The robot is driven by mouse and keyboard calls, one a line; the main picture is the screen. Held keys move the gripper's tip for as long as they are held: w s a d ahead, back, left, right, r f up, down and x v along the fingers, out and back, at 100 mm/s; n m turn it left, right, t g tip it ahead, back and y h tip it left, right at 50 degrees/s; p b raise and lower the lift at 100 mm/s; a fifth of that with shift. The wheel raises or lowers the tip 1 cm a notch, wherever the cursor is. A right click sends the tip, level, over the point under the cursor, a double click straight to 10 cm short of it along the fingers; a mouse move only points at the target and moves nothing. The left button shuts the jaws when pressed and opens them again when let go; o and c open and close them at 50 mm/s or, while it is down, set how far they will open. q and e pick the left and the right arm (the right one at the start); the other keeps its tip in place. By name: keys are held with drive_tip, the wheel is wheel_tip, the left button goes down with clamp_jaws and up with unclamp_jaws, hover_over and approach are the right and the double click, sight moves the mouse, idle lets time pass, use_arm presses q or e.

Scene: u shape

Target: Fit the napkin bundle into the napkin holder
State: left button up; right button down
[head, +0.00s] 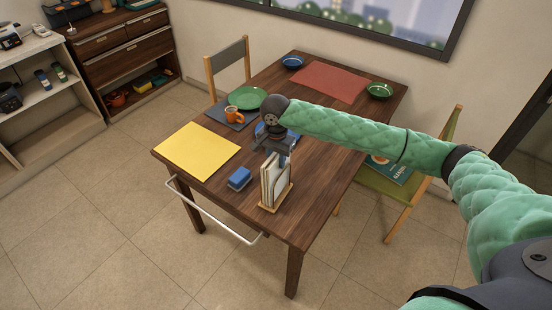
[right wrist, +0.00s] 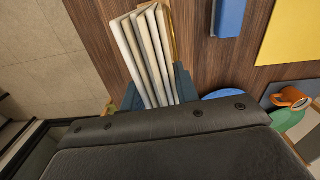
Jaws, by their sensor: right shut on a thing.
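The napkin bundle (head: 270,180), several upright white and cream sheets, is at the table's near edge. It also shows in the right wrist view (right wrist: 148,50). The napkin holder (head: 267,208) has a light wooden base that shows below the bundle; part of its tan wood shows beside the napkins in the right wrist view. The bundle stands over the base, within the holder's outline; I cannot tell if it rests on the base. My right gripper (head: 278,153) points down from above, shut on the bundle's upper end. My left gripper is out of view.
A blue box (head: 239,178) lies just left of the holder. A yellow placemat (head: 197,150), an orange mug (head: 233,115) and a green plate (head: 247,97) are further left and back. A metal rail (head: 210,213) runs along the table's near side. A chair (head: 395,185) stands at right.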

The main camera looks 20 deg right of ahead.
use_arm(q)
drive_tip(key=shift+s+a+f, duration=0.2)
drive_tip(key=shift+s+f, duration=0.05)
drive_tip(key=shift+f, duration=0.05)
use_arm(e)
drive_tip(key=shift+f, duration=0.6)
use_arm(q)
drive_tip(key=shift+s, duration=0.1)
use_arm(e)
drive_tip(key=c, duration=1.1)
unclamp_jaws()
drive_tip(key=shift+f, duration=0.1)
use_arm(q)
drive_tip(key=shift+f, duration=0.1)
use_arm(e)
drive_tip(key=shift+o, duration=0.2)
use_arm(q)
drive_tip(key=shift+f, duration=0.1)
use_arm(e)
drive_tip(key=shift+r, duration=0.45)
wheel_tip(320, 180, up, 10)
drive_tip(key=b, duration=0.4)
drive_tip(key=shift+r, duration=0.15)
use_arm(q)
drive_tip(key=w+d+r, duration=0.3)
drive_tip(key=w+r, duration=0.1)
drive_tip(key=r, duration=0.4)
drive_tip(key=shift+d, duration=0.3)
use_arm(e)
drive_tip(key=shift+r, duration=0.5)
